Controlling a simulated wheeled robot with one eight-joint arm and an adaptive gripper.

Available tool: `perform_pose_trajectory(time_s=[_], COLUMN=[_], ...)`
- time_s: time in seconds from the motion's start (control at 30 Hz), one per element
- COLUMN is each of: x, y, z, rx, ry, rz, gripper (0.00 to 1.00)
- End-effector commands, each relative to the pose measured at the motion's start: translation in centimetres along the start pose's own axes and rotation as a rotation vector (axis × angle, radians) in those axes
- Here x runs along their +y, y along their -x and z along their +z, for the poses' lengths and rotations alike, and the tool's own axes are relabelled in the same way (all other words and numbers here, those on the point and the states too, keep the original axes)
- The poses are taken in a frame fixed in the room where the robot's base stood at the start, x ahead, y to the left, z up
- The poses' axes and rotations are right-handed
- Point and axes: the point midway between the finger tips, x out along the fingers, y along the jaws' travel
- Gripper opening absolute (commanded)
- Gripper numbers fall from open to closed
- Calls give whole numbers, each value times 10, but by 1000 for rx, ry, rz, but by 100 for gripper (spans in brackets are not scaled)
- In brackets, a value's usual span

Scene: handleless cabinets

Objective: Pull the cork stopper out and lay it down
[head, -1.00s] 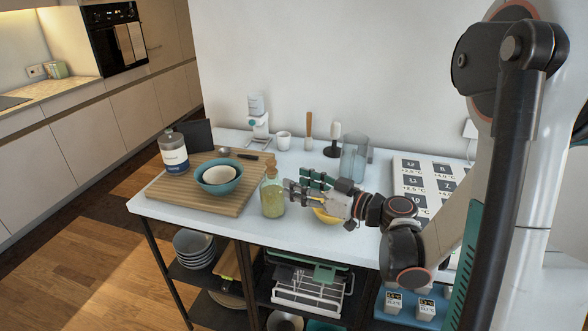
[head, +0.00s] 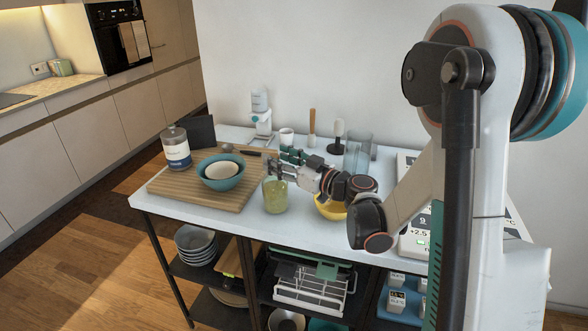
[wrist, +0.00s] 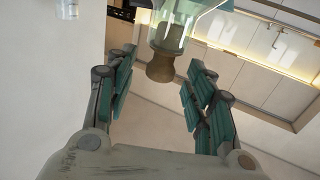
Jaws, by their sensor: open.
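The glass bottle (head: 275,197) with yellow-green contents stands upright at the front of the white table, right of the cutting board. In the wrist view the bottle (wrist: 182,28) appears upside down at the top. Its brown cork stopper (wrist: 160,68) sits in the neck. My gripper (head: 281,163) is at the top of the bottle and hides the stopper in the head view. In the wrist view my gripper (wrist: 160,64) is open, with the stopper between the green fingertips and a gap on both sides.
A yellow bowl (head: 330,208) sits close under my wrist. The wooden board (head: 240,201) holds a teal bowl (head: 220,183) and a labelled bottle (head: 176,149). A clear pitcher (head: 358,152) stands behind. Bare tabletop (head: 233,221) shows along the front edge.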

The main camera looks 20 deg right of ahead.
Motion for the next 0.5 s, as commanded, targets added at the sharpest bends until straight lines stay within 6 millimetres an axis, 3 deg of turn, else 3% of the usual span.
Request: perform_pose_trajectory(time_s=[0.2,0.5], x=[0,0], y=[-20,-23], z=[1,0], rx=[0,0], ry=[0,0], rz=[-1,1], gripper=[49,49])
